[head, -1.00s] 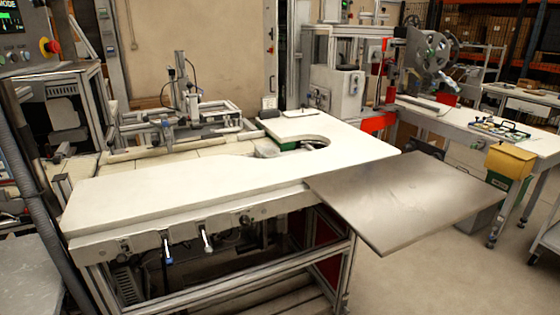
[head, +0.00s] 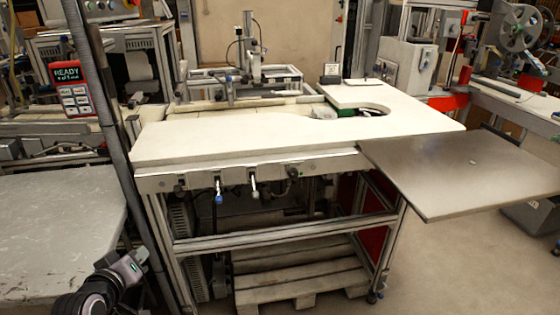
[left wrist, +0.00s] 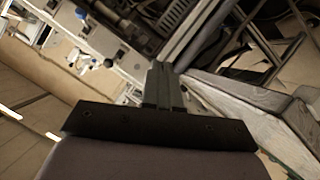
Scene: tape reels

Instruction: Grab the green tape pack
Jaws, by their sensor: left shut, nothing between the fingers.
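I cannot make out a green tape pack in either view. A small patch of green (head: 343,111) shows at the cutout of the white worktop (head: 250,135) in the head view, but I cannot tell what it is. My left gripper (head: 138,257) is at the lower left of the head view, beside the grey table and in front of the white bench. In the left wrist view its fingers (left wrist: 163,85) are together with nothing between them. My right gripper is not in view.
A scratched grey table (head: 60,225) stands at the left, next to a dark upright post (head: 105,110). A bare metal plate (head: 460,175) juts out from the white bench at the right. A wooden pallet (head: 300,280) lies under the bench. A reel machine (head: 522,28) stands at the back right.

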